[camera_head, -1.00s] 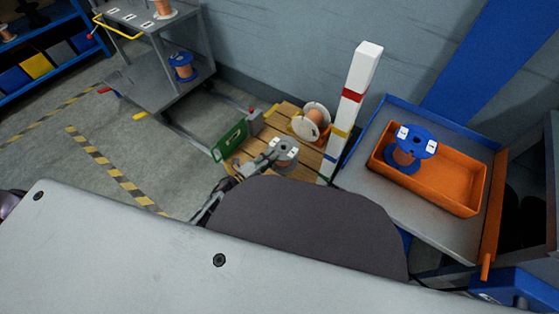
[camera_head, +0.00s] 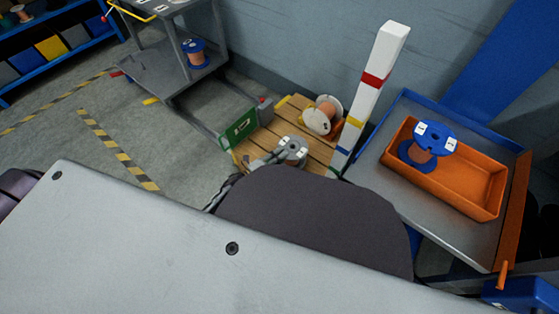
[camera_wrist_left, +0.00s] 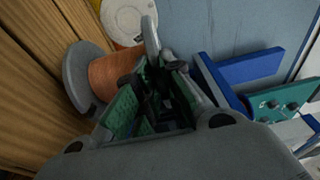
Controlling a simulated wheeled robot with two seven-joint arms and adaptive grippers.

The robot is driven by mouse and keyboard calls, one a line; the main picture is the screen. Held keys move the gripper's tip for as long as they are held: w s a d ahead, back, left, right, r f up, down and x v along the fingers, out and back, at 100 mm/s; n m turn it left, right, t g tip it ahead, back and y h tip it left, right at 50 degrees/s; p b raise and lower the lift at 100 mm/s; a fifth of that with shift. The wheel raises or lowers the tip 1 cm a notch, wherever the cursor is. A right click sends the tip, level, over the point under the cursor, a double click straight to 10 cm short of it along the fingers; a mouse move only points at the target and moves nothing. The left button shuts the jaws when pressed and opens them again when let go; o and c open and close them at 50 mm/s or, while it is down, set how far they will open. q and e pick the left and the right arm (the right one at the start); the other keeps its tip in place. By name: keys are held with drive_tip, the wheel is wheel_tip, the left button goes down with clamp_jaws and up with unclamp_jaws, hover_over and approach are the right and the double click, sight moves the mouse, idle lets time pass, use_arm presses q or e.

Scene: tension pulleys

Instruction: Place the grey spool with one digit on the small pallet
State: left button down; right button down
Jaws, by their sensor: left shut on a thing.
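The grey spool (camera_head: 293,150), wound with copper wire, shows over the small wooden pallet (camera_head: 311,151) in the head view. The digits on its white labels are too small to read. My left gripper (camera_head: 272,158) is shut on the spool at its left side and is partly hidden behind my own body. In the left wrist view, the spool's copper winding (camera_wrist_left: 114,74) and grey flange lie beside the gripper fingers (camera_wrist_left: 155,85), with the pallet planks (camera_wrist_left: 35,75) behind. I cannot tell whether the spool touches the planks. My right gripper is out of view.
A white spool (camera_head: 323,116) lies tilted at the pallet's back. A white banded post (camera_head: 380,60) stands at its right, and a green sign (camera_head: 238,130) at its left. A blue spool (camera_head: 430,143) stands in an orange bin (camera_head: 470,190) farther right.

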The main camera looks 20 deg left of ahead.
use_arm(q)
drive_tip(key=shift+f+b, duration=1.15)
drive_tip(key=shift+f, duration=0.65)
drive_tip(key=c, duration=1.9)
unclamp_jaws()
drive_tip(key=shift+f, duration=0.15)
drive_tip(key=o, duration=0.4)
drive_tip(key=shift+c, duration=0.2)
